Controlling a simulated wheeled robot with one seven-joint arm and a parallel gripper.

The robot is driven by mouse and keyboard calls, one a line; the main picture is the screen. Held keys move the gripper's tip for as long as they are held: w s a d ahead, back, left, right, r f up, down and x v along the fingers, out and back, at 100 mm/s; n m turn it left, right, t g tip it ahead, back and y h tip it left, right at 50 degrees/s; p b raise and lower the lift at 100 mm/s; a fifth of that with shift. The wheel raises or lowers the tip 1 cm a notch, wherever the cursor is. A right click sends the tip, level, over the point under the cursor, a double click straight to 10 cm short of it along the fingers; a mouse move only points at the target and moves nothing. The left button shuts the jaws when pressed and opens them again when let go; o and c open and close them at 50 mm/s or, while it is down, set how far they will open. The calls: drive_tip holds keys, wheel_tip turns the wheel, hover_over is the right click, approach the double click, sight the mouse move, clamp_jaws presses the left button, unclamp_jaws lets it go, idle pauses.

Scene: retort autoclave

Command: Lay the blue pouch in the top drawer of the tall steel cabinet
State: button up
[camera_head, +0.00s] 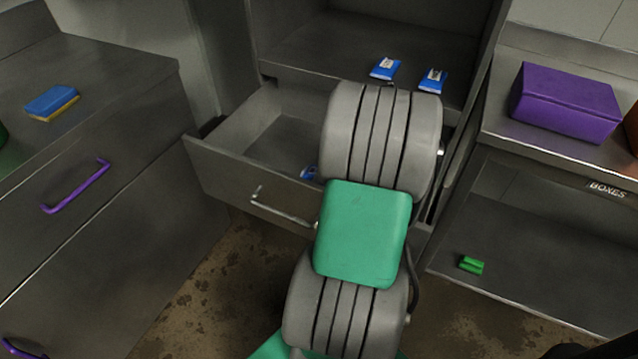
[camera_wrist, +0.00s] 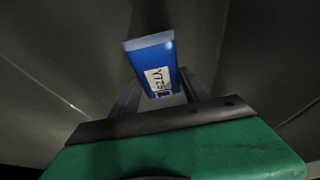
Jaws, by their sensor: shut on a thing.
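My gripper (camera_wrist: 161,84) is shut on a blue pouch (camera_wrist: 150,52) with a white label, seen between the two fingers in the wrist view. In the head view my arm hides the gripper. The tall steel cabinet's drawer (camera_head: 232,165) is pulled open below its shelf. A piece of a blue pouch (camera_head: 309,173) shows inside the drawer beside my arm; it may be the held one, but I cannot tell for sure. Whether the held pouch touches the drawer floor is unclear. Dark grey walls surround it in the wrist view.
Two blue pouches (camera_head: 385,69) (camera_head: 432,80) lie on the cabinet shelf above the drawer. A purple box (camera_head: 567,102) and a green block (camera_head: 471,265) are at the right. A blue and yellow sponge (camera_head: 52,103) lies on the left counter. The drawer's left part is clear.

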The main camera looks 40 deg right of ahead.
drive_tip(key=shift+w+f, duration=0.35)
drive_tip(key=shift+f, duration=0.1)
drive_tip(key=shift+s+d+b+x, duration=0.15)
drive_tip(key=shift+b+x, duration=0.1)
drive_tip(key=shift+x, duration=0.7)
drive_tip(key=shift+s+d+b+x, duration=0.15)
drive_tip(key=shift+b+x, duration=0.1)
drive_tip(key=shift+x, duration=0.7)
drive_tip(key=shift+a+f, duration=0.15)
drive_tip(key=shift+f, duration=0.2)
drive_tip(key=o, duration=1.6)
drive_tip(key=shift+r, duration=0.3)
drive_tip(key=p+v, duration=0.2)
drive_tip(key=v, duration=1)
drive_tip(key=shift+f, duration=0.1)
